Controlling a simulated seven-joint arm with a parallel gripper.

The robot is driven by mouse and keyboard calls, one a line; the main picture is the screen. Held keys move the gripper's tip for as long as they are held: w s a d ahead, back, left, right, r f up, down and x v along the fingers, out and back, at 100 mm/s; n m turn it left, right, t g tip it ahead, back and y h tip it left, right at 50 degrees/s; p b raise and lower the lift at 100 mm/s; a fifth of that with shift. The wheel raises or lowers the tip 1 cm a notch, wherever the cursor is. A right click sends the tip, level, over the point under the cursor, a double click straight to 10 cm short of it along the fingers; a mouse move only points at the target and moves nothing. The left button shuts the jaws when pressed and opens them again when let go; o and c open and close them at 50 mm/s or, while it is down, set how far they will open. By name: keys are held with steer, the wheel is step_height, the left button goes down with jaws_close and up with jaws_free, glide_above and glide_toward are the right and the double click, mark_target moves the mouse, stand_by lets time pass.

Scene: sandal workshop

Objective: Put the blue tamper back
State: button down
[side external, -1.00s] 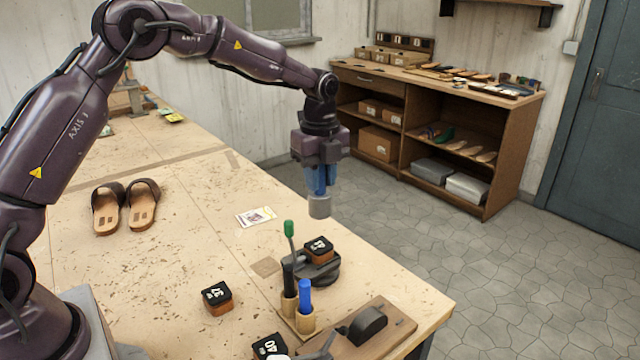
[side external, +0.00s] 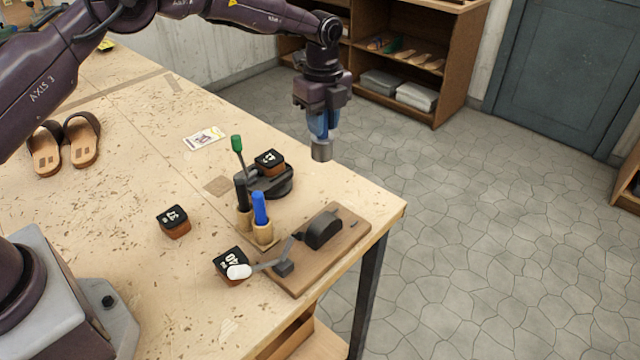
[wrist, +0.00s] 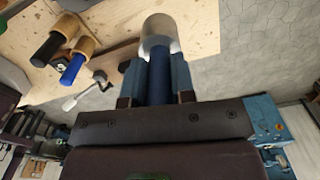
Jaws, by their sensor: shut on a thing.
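My gripper (side external: 321,122) is shut on the blue tamper (side external: 321,151), with the metal head hanging down near the bench's right edge. Its height over that edge is hard to judge. In the wrist view the dark blue handle (wrist: 160,78) lies between the fingers, and the rounded silver head sticks out past them. Part of the handle is hidden by the fingers. Another blue-handled tool (side external: 260,208) and a black-handled tool (side external: 241,194) stand upright in wooden cups (side external: 263,233) on the bench, to the left of my gripper; both show in the wrist view.
A round dark base (side external: 272,184) carries a numbered block (side external: 269,162) and has a green-knobbed lever (side external: 237,145) beside it. A wooden board (side external: 345,246) with a dark press sits at the bench corner. Loose blocks (side external: 174,222) and sandals (side external: 82,140) lie further left. Bare floor lies right.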

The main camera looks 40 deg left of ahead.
step_height(320, 180, down, 10)
steer(key=shift+r, duration=0.25)
stand_by(0.3)
steer(key=shift+f, duration=0.15)
steer(key=c, duration=1)
jaws_free()
steer(key=shift+o, duration=0.2)
step_height(320, 180, up, 12)
steer(key=shift+r, duration=0.2)
